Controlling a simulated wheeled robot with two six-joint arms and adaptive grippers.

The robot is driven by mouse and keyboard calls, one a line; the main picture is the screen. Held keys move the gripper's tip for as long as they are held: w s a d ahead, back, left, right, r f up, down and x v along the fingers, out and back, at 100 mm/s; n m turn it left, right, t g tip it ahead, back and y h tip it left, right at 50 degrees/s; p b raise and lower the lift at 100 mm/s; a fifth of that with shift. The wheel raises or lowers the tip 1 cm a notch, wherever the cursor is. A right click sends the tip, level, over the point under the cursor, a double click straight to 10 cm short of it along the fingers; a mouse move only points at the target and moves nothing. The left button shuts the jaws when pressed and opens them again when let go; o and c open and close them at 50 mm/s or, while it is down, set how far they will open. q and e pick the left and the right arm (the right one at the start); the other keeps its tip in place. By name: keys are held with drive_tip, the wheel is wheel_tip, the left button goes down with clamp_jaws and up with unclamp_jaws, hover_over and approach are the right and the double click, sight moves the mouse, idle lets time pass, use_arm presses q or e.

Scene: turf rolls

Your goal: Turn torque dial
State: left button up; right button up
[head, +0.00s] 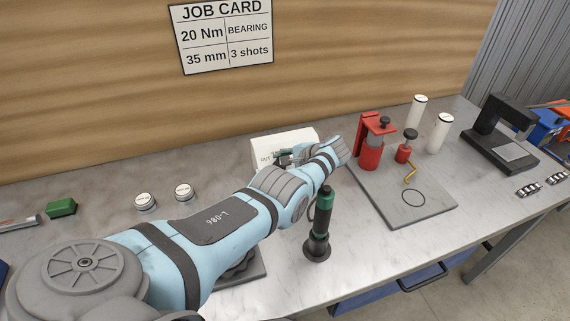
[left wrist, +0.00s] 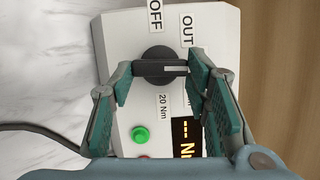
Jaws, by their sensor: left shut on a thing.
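The torque dial (left wrist: 158,66) is a black knob on a white box (left wrist: 120,40). The left wrist view shows its grip bar lying level, with a white mark pointing right. Labels "OFF", "OUT" and "20 Nm" are around it. My left gripper (left wrist: 161,74) is shut on the dial, one teal-padded finger on each side. In the head view the white box (head: 285,140) stands at the back of the bench, and my left gripper (head: 288,158) is at its front, partly hidden by its arm. The dial is hidden there. My right gripper is not in view.
The box has a green button (left wrist: 140,134) and a display (left wrist: 187,137) reading dashes and "N". A black-and-green tool (head: 321,222) stands upright beside my arm. A grey plate (head: 385,207) with a red press (head: 371,145) is to the right. Two round weights (head: 184,192) are left.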

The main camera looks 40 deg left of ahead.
use_arm(q)
drive_tip(key=shift+s+f, duration=0.1)
drive_tip(key=shift+f, duration=0.1)
drive_tip(key=o, duration=1.1)
drive_tip(key=shift+o, duration=0.3)
drive_tip(key=shift+w, duration=0.2)
drive_tip(key=v, duration=1.2)
drive_tip(key=shift+a, duration=0.15)
